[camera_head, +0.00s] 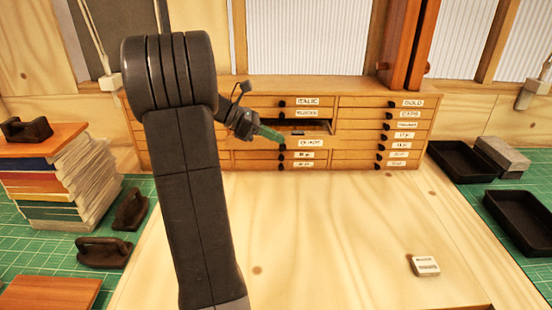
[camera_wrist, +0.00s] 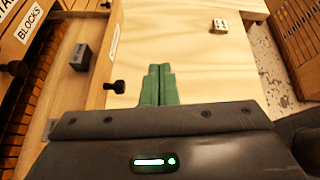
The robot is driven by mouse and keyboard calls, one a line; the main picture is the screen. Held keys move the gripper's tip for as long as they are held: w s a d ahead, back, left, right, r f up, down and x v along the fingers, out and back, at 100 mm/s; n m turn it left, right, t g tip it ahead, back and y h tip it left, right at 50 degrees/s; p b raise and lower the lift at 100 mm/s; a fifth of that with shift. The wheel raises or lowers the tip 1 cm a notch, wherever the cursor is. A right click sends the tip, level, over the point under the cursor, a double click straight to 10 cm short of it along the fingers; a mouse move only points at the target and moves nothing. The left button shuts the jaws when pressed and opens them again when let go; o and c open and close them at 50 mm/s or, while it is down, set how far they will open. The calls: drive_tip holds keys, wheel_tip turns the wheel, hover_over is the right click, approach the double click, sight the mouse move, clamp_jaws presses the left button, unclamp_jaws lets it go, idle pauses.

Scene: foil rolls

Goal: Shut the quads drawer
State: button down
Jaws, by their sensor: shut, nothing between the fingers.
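In the wrist view the fingertips (camera_wrist: 160,68) are just right of the knob, on the outer side of the front. I cannot tell whether they touch the drawer.
The other drawers look shut. The wooden bench top (camera_head: 270,230) before the cabinet is mostly clear, with a small labelled block (camera_head: 425,266) at the right. Stacked books (camera_head: 55,180) stand left, black trays (camera_head: 465,160) right. A "BLOCKS" label (camera_wrist: 28,38) shows in the wrist view.

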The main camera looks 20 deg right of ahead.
drive_tip(key=s+a+f+n+t+h+b, duration=0.25)
drive_tip(key=a+n+t, duration=0.3)
drive_tip(key=n, duration=0.75)
drive_tip(key=s+a+f+n+t+h+b, duration=0.15)
drive_tip(key=s+a+f+n+t, duration=0.35)
drive_tip(key=n, duration=0.7)
drive_tip(key=w+d+r+p, duration=0.1)
drive_tip(key=w+d+p, duration=0.2)
drive_tip(key=w+d, duration=0.6)
drive_tip(key=shift+w+d, duration=0.2)
drive_tip(key=shift+d, duration=1.1)
drive_tip(key=shift+t, duration=0.25)
